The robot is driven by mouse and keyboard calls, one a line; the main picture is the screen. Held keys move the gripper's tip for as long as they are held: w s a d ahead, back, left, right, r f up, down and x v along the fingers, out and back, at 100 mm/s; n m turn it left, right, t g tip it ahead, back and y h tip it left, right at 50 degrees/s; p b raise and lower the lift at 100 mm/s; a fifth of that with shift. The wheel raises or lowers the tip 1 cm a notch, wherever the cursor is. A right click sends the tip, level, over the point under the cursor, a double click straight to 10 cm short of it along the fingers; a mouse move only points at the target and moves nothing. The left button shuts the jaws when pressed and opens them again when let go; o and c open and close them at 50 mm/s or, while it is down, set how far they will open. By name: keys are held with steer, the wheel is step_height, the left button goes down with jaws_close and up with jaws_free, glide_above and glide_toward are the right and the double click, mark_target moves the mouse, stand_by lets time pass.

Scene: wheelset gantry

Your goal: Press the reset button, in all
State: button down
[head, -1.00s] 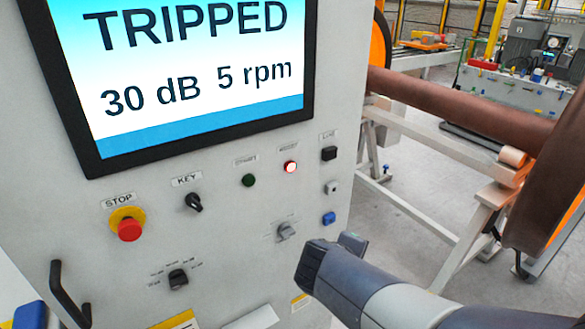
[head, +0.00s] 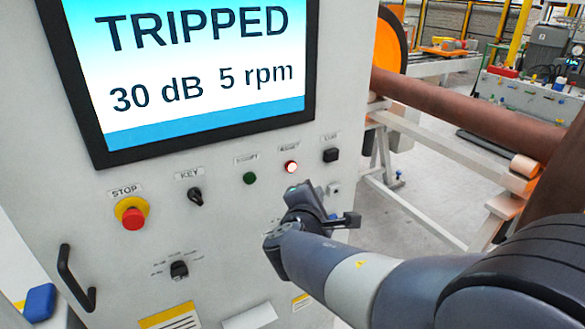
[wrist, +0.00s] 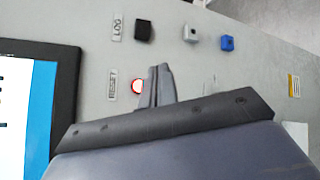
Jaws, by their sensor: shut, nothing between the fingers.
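The reset button (head: 291,167) glows red with a pale centre on the upright grey panel, under a small label. In the wrist view the reset button (wrist: 138,87) shows just left of my fingertips, beside its RESET label. My gripper (head: 302,190) is in front of the panel, a little below the button in the head view. In the wrist view my gripper (wrist: 160,72) has its fingers together, with nothing between them. I cannot tell how far the tips are from the panel. The screen (head: 200,75) reads TRIPPED, 30 dB, 5 rpm.
The green button (head: 250,178), key switch (head: 195,196), red stop button (head: 133,217) and black log button (head: 331,155) share the panel. A black handle (head: 75,280) sticks out at lower left. A brown axle (head: 460,110) on a white stand is to the right.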

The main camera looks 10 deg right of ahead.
mark_target(291, 166)
steer(key=shift+w+a+p, duration=0.2)
steer(key=shift+w+a, duration=0.25)
steer(key=shift+w, duration=0.95)
steer(key=shift+w+a+p, duration=0.25)
steer(key=shift+w+a, duration=0.2)
steer(key=shift+w, duration=0.9)
steer(key=shift+w+a+p, duration=0.2)
steer(key=shift+w+a, duration=0.25)
steer(key=shift+w, duration=0.95)
steer(key=shift+w, duration=0.2)
steer(key=shift+w+a, duration=0.15)
steer(key=shift+w, duration=0.05)
steer(key=shift+w+a+b, duration=0.1)
steer(key=shift+w+b, duration=0.25)
steer(key=shift+w, duration=0.05)
steer(key=shift+s+d+b, duration=0.25)
steer(key=shift+s+b, duration=0.25)
steer(key=shift+s, duration=0.3)
